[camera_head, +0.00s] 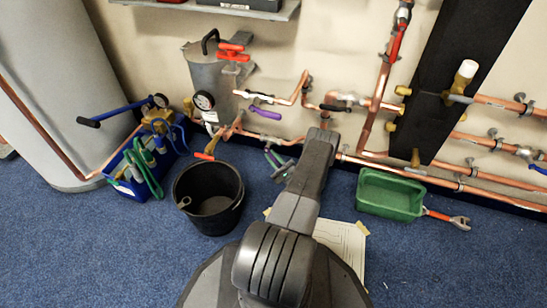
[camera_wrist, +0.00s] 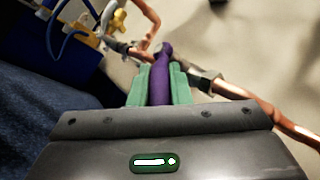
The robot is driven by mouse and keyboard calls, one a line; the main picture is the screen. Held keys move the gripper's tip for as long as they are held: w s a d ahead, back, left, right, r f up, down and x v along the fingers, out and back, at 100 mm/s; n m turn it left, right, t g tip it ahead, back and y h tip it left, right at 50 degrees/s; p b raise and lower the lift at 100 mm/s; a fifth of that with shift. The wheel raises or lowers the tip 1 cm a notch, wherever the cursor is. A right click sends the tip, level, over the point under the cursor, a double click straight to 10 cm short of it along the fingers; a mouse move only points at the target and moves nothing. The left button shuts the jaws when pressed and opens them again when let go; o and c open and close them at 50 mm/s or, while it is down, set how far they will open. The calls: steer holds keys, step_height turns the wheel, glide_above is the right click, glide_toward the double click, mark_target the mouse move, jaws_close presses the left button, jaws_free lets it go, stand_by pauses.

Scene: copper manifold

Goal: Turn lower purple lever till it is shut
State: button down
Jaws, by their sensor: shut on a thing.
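My gripper (camera_wrist: 159,84) is shut on a purple lever (camera_wrist: 161,78) in the wrist view, with one green finger on each side. The lever's rounded far end shows beyond the fingertips, beside a copper pipe with a grey metal fitting (camera_wrist: 205,82). In the head view my arm runs forward to the pipes and hides the valve there. Green parts show small just left of the arm; the hold cannot be made out. Another purple lever (camera_head: 265,112) sits higher on the wall pipes, apart from my arm. How far the held lever is turned is unclear.
A black bucket (camera_head: 208,195) stands left of my arm, a blue tool crate (camera_head: 128,186) farther left. A green bin (camera_head: 389,194) and a red-handled tool (camera_head: 447,217) lie right. Pipes cross the wall by a black panel (camera_head: 464,40). Papers (camera_head: 345,243) lie on the carpet.

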steer(key=shift+f+t, duration=0.1)
steer(key=shift+t, duration=0.2)
steer(key=c, duration=1.3)
jaws_free()
steer(key=shift+c, duration=0.2)
